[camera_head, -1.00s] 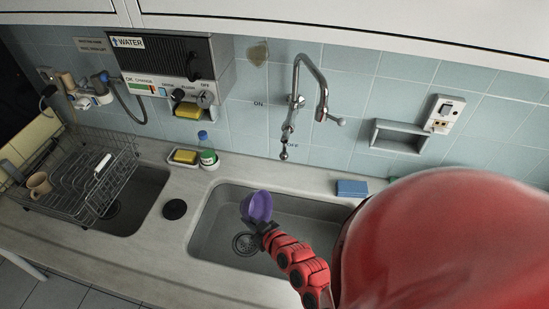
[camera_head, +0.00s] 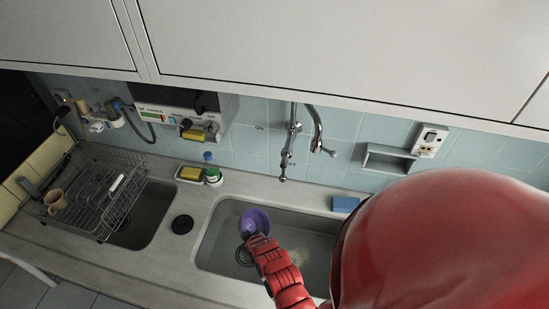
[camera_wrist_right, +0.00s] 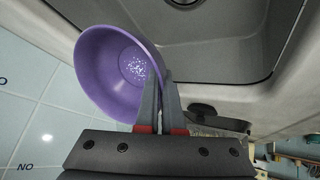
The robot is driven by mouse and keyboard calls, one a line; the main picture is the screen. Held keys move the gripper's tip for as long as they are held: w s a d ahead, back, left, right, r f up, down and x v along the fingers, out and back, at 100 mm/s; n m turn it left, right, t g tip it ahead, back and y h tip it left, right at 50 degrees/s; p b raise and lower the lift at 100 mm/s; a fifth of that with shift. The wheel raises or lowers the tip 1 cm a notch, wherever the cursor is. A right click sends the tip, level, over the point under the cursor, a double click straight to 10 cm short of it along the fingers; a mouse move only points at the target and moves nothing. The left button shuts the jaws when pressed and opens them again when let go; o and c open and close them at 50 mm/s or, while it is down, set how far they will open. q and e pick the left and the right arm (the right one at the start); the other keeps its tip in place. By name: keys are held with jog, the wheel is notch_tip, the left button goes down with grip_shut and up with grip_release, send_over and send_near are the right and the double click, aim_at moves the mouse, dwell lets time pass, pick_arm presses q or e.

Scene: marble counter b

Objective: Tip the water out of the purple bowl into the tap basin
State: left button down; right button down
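The purple bowl (camera_head: 258,217) is over the tap basin (camera_head: 312,227), below and left of the tap (camera_head: 318,128). It is tilted, and its inside shows in the head view. In the right wrist view the bowl (camera_wrist_right: 98,75) has small white specks on its inner bottom; I cannot tell whether they are water or glints. My right gripper (camera_wrist_right: 160,84) is shut on the bowl's rim, and the basin (camera_wrist_right: 215,48) lies beyond it. My red right arm hides part of the basin in the head view. My left gripper is not in view.
A dish rack (camera_head: 92,190) with a mug (camera_head: 54,201) stands over the left basin. A yellow sponge (camera_head: 190,173) and a green-white bottle (camera_head: 213,176) stand behind the basins. A blue sponge (camera_head: 345,204) lies at the basin's back right. A black disc (camera_head: 182,224) lies between the basins.

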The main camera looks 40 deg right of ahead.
jog(key=w+a+f+n+g+h+b, duration=0.1)
jog(key=w+a+f+g+h+b, duration=0.2)
jog(key=w+g+b, duration=0.3)
jog(key=shift+f+n+g, duration=0.3)
jog(key=shift+f, duration=0.45)
jog(key=shift+w+a, duration=0.1)
jog(key=shift+w, duration=0.05)
dwell(1.0)
